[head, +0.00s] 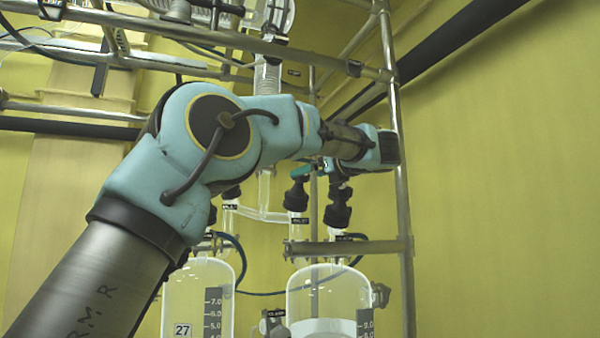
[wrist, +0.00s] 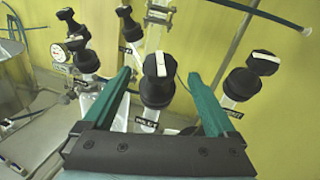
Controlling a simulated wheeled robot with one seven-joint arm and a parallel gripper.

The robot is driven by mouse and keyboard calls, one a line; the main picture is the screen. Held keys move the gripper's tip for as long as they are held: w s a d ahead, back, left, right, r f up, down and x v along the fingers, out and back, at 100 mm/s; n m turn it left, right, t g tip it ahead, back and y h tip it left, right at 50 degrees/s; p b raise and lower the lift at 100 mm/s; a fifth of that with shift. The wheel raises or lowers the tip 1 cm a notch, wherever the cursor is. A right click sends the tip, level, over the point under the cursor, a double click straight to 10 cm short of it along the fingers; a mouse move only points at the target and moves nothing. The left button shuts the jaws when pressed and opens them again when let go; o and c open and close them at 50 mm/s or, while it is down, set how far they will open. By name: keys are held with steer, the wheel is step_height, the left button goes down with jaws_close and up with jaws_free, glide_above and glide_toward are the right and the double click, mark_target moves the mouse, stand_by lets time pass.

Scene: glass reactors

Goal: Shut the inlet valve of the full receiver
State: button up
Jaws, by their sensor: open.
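The right receiver (head: 328,295) is a clear glass vessel with white contents showing at the bottom of the head view. The left receiver (head: 197,295) shows clear glass; its lower part is cut off. My gripper (wrist: 158,72) is open in the wrist view, its teal fingers on either side of a black valve knob (wrist: 159,92). A white bar on the knob's top runs roughly up and down the picture. I cannot tell whether the fingers touch it. In the head view, my gripper (head: 306,171) is above the black valves (head: 297,196) over the right receiver.
Another black valve (wrist: 243,83) stands right of the right finger. Metal frame pipes (head: 403,210) stand close by the right receiver. The yellow wall side at right is open.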

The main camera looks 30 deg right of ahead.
steer(key=w, duration=0.1)
steer(key=w+p, duration=0.1)
steer(key=w, duration=0.3)
steer(key=shift+a, duration=0.3)
steer(key=c, duration=1.4)
steer(key=shift+f+m+h+b, duration=0.15)
steer(key=shift+m+h+b, duration=0.3)
steer(key=shift+b, duration=0.2)
